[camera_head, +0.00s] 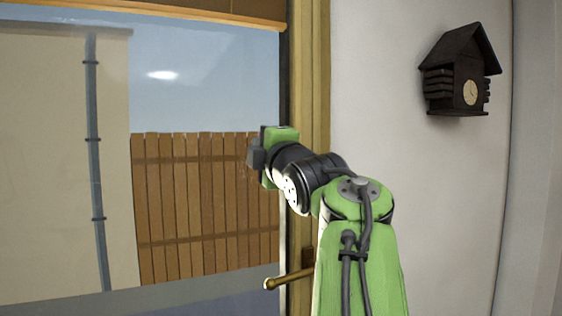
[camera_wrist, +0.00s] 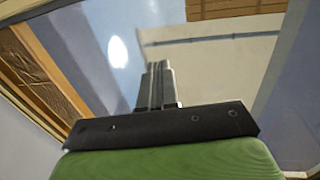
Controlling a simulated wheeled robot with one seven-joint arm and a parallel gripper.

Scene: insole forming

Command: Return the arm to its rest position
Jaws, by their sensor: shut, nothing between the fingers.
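My green and black arm is raised in front of a window in the head view, bent toward the left. My gripper (camera_head: 255,154) is at its end, in front of the glass near the window's right frame. In the wrist view, my gripper (camera_wrist: 158,72) shows its two dark fingers pressed together, with nothing between them. The fingers point toward the window and the pale wall outside. In the head view the fingertips are small and partly hidden by the gripper body.
The wooden window frame (camera_head: 309,75) with a brass handle (camera_head: 288,279) stands close behind my arm. A dark cuckoo clock (camera_head: 459,75) hangs on the white wall at right. A wooden fence (camera_head: 205,205) and a drainpipe (camera_head: 94,150) show outside. Open air surrounds the gripper.

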